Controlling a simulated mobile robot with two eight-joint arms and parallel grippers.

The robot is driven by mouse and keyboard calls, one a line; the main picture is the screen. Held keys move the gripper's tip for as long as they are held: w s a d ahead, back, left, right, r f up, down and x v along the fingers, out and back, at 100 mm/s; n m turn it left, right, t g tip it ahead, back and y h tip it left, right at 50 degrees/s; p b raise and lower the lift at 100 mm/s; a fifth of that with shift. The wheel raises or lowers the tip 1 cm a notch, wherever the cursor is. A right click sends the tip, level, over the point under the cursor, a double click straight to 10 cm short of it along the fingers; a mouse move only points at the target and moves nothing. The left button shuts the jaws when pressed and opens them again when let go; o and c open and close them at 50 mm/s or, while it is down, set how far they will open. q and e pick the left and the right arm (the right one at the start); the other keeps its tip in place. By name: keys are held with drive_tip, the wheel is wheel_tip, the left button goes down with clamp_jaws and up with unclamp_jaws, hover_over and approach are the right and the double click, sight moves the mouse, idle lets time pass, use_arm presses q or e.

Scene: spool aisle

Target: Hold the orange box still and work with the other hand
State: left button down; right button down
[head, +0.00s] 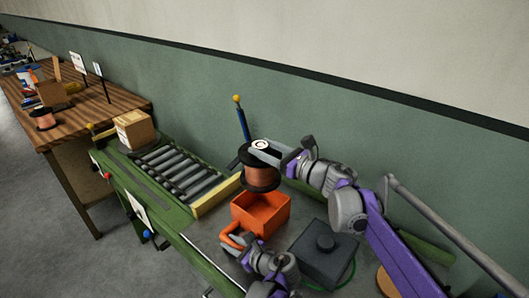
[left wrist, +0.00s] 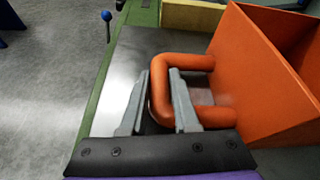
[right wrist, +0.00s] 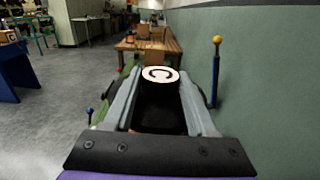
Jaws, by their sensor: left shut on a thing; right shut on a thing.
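The open orange box (head: 249,221) stands on the grey bench top in the head view. Its handle also shows in the left wrist view (left wrist: 158,92), beside the box wall (left wrist: 255,75). My left gripper (head: 234,243) is shut on that handle, with one finger on each side of it. My right gripper (head: 262,151) is shut on a spool of copper-coloured wire (head: 262,176), at its dark top end. The spool is upright and appears just above the box's back left part.
A roller conveyor (head: 180,172) and a cardboard box (head: 134,129) are to the left. A blue post with a yellow ball (head: 241,118) stands behind. A wooden table (head: 95,123) is farther left.

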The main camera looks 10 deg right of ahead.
use_arm(q)
drive_tip(key=c, duration=0.6)
unclamp_jaws()
